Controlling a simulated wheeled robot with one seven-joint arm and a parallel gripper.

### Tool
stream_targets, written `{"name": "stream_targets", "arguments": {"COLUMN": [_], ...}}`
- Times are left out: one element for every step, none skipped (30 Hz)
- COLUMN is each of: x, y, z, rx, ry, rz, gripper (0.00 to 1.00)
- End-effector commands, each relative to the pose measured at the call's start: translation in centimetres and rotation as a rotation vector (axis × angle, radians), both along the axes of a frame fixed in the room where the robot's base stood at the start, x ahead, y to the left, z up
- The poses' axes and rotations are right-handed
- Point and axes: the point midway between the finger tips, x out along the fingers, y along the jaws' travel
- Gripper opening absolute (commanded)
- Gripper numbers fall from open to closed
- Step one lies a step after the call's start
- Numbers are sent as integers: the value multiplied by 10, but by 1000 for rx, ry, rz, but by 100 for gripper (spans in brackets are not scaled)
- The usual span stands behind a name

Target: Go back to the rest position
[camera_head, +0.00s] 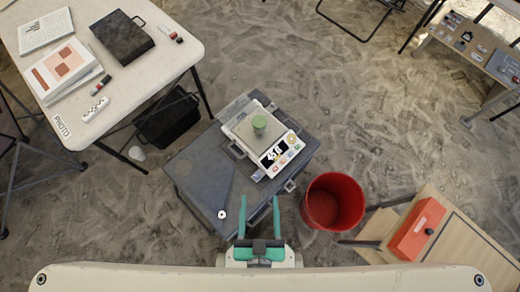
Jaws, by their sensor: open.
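My gripper (259,217) shows at the bottom centre in the head view, its two teal fingers spread apart with nothing between them. It is over the near edge of a grey case (195,165). A white scale (240,123) stands on the case, with a small green object (259,123) on its plate and a lit display. The green object is apart from my gripper. A small white ring-like item (222,214) lies on the case's near corner, left of my fingers.
A red bucket (333,202) stands right of the case. A wooden table (455,240) with an orange box (416,229) is at the lower right. A white table (180,53) with books and a black box (122,37) is at the upper left. Sandy floor (300,75) is open behind the case.

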Motion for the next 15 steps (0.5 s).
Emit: {"name": "stream_targets", "arguments": {"x": [-5,-7,-9,-10,-11,-12,-12,-12,-12,-12,-12,-12,-12,-12,-12], "y": [0,-1,-1,-1,-1,-1,-1,-1,-1,-1,-1,-1,-1,-1,-1], "z": [10,14,19,22,24,25,26,27,27,27,27,27,27,27,26], "rx": [-1,-1,-2,-2,-2,-2,-2,-2,-2,-2,-2,-2,-2,-2,-2], "ry": [-1,-4,-6,-8,-9,-10,-10,-10,-11,-11,-11,-11,-11,-11,-11], "rz": [0,0,1,1,1,1,1,1,1,1,1,1,1,1,1], "gripper": [60,60,60,60,60,60,60,60,60,60,60,60,60,60,60]}}
